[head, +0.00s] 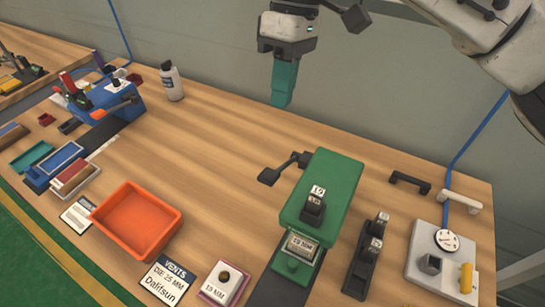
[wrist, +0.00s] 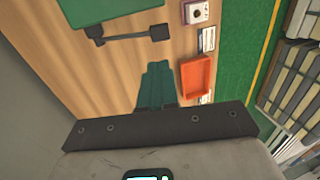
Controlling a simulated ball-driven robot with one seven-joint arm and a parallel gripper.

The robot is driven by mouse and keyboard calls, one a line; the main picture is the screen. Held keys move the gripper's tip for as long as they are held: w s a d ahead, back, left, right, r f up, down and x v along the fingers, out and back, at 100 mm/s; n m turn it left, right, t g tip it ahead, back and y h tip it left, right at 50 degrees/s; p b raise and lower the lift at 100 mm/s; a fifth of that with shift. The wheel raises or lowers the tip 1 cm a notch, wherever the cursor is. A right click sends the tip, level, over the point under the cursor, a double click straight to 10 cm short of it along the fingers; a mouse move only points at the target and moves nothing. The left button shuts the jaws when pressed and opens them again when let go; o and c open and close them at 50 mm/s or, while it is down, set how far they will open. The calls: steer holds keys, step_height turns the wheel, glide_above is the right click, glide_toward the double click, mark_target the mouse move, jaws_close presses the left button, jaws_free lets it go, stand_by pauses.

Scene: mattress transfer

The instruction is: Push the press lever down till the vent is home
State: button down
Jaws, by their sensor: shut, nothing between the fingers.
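The green press (head: 325,195) stands at the front right of the bench, with a block marked 19 on top and a labelled silvery block (head: 300,246) low at its front. Its black press lever (head: 270,175) sticks out to the left, ending in a flat pad. The lever also shows in the wrist view (wrist: 130,37), beside the press (wrist: 85,8). My gripper (head: 281,102) is shut and empty, with teal fingers pointing down, above and behind the lever. I cannot make out the vent in the press.
An orange tray (head: 112,221) lies left of the press. A white block with a dark knob (head: 224,276) sits front left of it. A black rack (head: 361,262) and a grey panel (head: 425,265) stand to the right. A blue fixture (head: 110,98) and white bottle (head: 172,82) stand farther left. The middle bench is clear.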

mark_target(269, 174)
steer(key=p+x, duration=0.1)
steer(key=x, duration=1.3)
steer(key=shift+a, duration=0.1)
steer(key=shift+f, duration=0.1)
